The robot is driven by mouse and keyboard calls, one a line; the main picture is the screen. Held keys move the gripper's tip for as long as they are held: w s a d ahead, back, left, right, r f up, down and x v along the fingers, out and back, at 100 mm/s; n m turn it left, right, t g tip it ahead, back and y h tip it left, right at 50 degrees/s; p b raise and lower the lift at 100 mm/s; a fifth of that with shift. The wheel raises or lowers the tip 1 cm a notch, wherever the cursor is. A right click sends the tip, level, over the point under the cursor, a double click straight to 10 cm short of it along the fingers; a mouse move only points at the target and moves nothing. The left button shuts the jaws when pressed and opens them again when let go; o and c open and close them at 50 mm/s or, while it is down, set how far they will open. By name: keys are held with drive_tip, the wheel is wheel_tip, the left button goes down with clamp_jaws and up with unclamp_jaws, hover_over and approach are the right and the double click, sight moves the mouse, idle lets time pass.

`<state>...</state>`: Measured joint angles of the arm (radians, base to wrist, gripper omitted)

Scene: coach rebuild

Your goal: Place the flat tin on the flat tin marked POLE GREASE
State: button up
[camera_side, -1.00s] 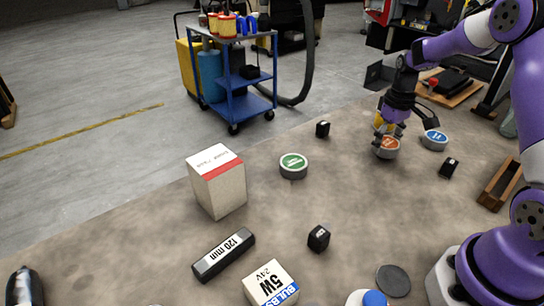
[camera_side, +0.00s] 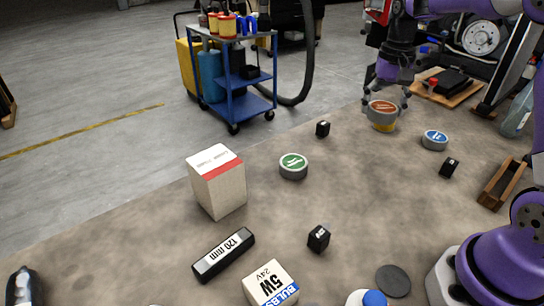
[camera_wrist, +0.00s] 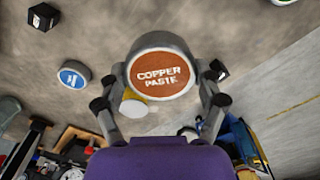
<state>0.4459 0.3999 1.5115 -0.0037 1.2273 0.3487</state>
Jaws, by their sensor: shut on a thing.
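My gripper (camera_side: 385,98) is shut on a flat grey tin with an orange label (camera_side: 381,108), held above the bench. In the wrist view this tin (camera_wrist: 162,75) reads COPPER PASTE, with a finger at each side. A flat tin with a green label (camera_side: 293,166) stands mid-bench; its edge shows at the top of the wrist view. A flat tin with a blue label (camera_side: 435,140) stands at the right, also in the wrist view (camera_wrist: 73,75). I cannot read the green or blue label, so I cannot tell which is POLE GREASE.
A yellow object (camera_side: 383,127) shows partly hidden below the held tin. Small black blocks (camera_side: 322,129) are scattered about. A white box (camera_side: 217,183) stands left of the green tin. A wooden tray (camera_side: 499,186) lies right. Bench around the green tin is mostly clear.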

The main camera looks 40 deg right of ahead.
drive_tip(key=s+d+r+m, duration=0.1)
drive_tip(key=s+d+m, duration=0.2)
drive_tip(key=d+m, duration=0.8)
hover_over(437, 136)
drive_tip(key=f, duration=0.5)
drive_tip(key=shift+w+a+f, duration=0.15)
drive_tip(key=shift+a+f, duration=0.25)
drive_tip(key=shift+d+f, duration=0.2)
drive_tip(key=shift+d, duration=0.1)
drive_tip(key=shift+s+d+f, duration=0.1)
drive_tip(key=shift+s+f, duration=0.1)
drive_tip(key=shift+f, duration=1.85)
drive_tip(key=shift+f, duration=0.1)
drive_tip(key=o, duration=1)
drive_tip(key=shift+o, duration=0.2)
